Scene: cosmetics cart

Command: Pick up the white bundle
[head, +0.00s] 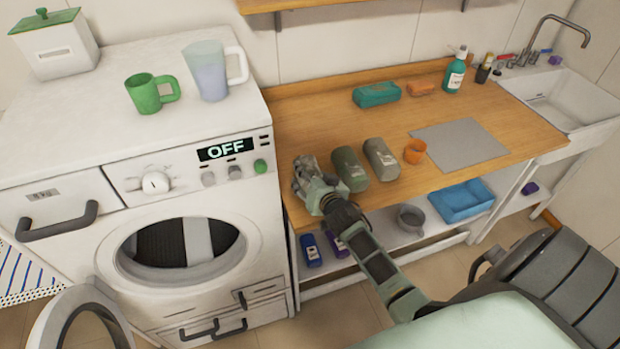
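No plainly white bundle stands out. Two rolled bundles lie side by side on the wooden counter: a grey-green roll (350,169) and a paler grey roll (381,159) to its right, with a light label. My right gripper (305,177) is at the counter's left end, just left of the grey-green roll and apart from the paler one. Its fingers are small and overlap in this view, so I cannot tell whether they are open. I see nothing held in it. My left gripper is not in view.
The washing machine (130,190) stands left, its round door open. On it are a green mug (150,93) and a jug (212,72). An orange cup (415,151), a grey mat (459,144) and a teal bundle (377,95) lie on the counter. The sink (560,101) is right.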

